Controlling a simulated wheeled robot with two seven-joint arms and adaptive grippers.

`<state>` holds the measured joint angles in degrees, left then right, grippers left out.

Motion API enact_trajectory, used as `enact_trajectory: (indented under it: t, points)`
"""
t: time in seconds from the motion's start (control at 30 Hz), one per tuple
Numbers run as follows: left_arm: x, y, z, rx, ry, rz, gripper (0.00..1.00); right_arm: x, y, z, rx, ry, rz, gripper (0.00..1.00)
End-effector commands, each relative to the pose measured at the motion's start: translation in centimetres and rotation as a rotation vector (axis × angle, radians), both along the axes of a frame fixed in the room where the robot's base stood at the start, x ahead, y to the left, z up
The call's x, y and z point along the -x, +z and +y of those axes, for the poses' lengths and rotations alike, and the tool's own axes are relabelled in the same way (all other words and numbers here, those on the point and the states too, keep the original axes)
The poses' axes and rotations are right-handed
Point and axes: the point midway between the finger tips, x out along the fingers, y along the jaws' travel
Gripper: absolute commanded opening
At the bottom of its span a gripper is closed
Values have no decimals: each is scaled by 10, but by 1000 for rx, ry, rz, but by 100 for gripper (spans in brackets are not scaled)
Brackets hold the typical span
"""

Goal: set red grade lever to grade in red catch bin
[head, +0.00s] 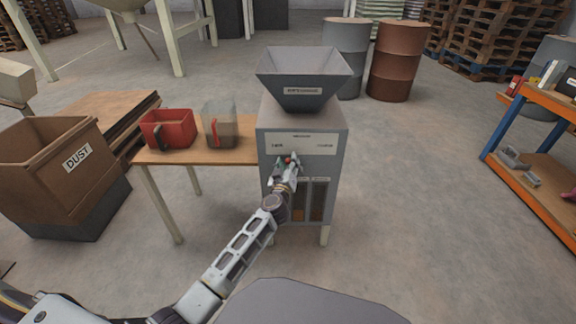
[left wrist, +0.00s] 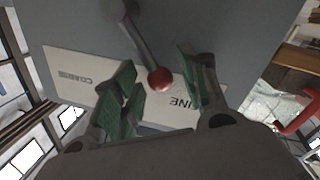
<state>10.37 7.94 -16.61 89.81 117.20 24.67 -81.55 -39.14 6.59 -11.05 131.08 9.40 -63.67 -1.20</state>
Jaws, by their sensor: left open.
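The grade lever, with a red ball knob (left wrist: 160,78), lies between the open fingers of my left gripper (left wrist: 160,98). I cannot tell whether a finger touches it. In the head view, my left gripper (head: 287,164) covers the lever area. The red catch bin (head: 168,128) sits on the wooden side table; I cannot make out its contents.
A brown DUST box (head: 50,165) is at left. Drums (head: 397,62) stand behind, and an orange-blue shelf (head: 530,140) is at right. The floor between is clear.

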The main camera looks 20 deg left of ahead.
Motion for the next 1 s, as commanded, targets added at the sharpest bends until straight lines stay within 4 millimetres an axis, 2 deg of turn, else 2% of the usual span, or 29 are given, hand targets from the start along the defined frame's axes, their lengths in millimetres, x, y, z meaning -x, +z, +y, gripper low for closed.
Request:
enact_trajectory:
  t: [0.27,0.6,1.0]
  points:
    - [0,0,0,1,0,0,43,-1,2,1,-4,-2,-3,40]
    - [0,0,0,0,0,0,0,-1,2,0,-1,-1,-3,40]
    - [0,0,0,-3,0,2,0,1,2,-2,10,6,2,40]
